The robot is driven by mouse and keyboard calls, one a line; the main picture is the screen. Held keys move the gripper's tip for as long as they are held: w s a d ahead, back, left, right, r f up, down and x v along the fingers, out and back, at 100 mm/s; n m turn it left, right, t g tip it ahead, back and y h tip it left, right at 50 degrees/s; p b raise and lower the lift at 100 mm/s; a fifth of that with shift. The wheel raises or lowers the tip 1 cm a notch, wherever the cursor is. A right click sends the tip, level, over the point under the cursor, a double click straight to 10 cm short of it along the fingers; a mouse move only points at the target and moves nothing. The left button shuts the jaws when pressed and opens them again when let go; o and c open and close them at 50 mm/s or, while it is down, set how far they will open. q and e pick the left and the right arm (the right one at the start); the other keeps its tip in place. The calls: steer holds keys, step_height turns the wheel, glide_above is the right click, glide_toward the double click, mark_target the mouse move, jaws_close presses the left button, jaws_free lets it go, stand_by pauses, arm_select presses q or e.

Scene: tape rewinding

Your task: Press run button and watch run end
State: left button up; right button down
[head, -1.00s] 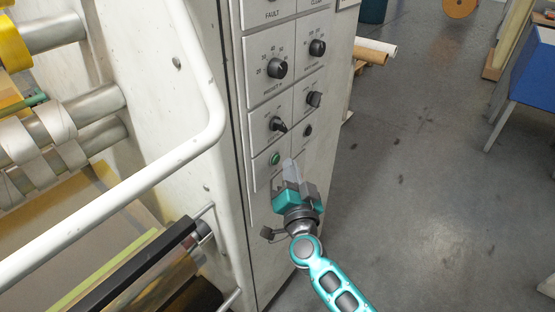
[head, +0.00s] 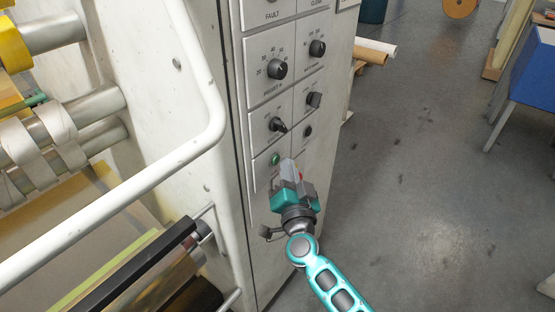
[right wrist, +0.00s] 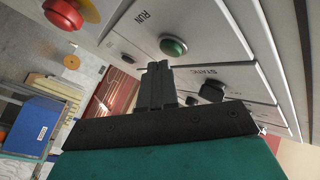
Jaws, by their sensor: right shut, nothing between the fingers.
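The green run button (head: 275,158) sits low on the front panel of the white machine cabinet. In the right wrist view the same green button (right wrist: 173,46) shows beside the word RUN. My right gripper (head: 287,165) is shut and empty, its fingertips just right of and below the button in the head view. In the right wrist view the fingertips (right wrist: 157,68) lie close below the button; I cannot tell whether they touch it. My left gripper is not in view.
A red button on a yellow base (right wrist: 65,12) is near the green one in the right wrist view. Black knobs (head: 277,68) sit higher on the panel. A white rail (head: 130,190) and rollers (head: 88,112) are at left. Grey floor (head: 410,170) is open at right.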

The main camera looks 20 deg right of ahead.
steer(key=shift+w+a, duration=0.35)
steer(key=shift+w, duration=0.05)
stand_by(0.7)
stand_by(0.3)
steer(key=shift+s+d+p, duration=0.4)
steer(key=shift+s+d, duration=0.1)
steer(key=shift+s, duration=0.15)
steer(key=s+d, duration=0.1)
steer(key=s, duration=0.1)
steer(key=s+d+p, duration=0.1)
steer(key=s+d, duration=0.1)
steer(key=shift+p, duration=0.3)
stand_by(0.7)
